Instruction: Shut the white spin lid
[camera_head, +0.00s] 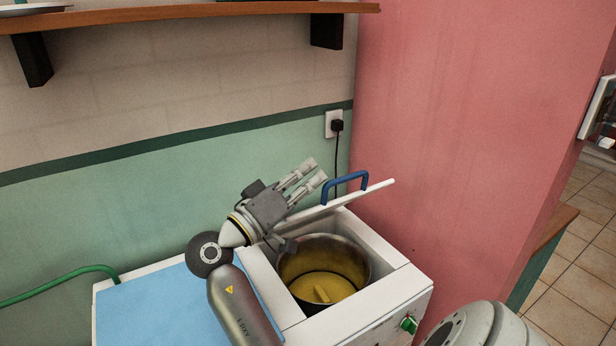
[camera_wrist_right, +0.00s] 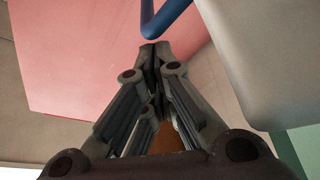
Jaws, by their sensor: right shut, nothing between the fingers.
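The white spin lid (camera_head: 378,188) stands open, tilted up over the back of the spin tub (camera_head: 325,258), and shows nearly edge-on in the head view. Its blue handle (camera_head: 345,183) is on its upper side. My right gripper (camera_head: 315,171) is just left of the handle, near the lid's upper face. In the right wrist view, the gripper (camera_wrist_right: 152,52) is shut and empty. There the handle (camera_wrist_right: 163,18) is just beyond the fingertips, and the pale lid (camera_wrist_right: 270,60) fills the right side. I cannot tell whether they touch. My left gripper is out of view.
The tub has a yellow bottom with a raised bar. A light-blue cover (camera_head: 150,305) lies on the machine's left part. A green knob (camera_head: 408,325) is on its front.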

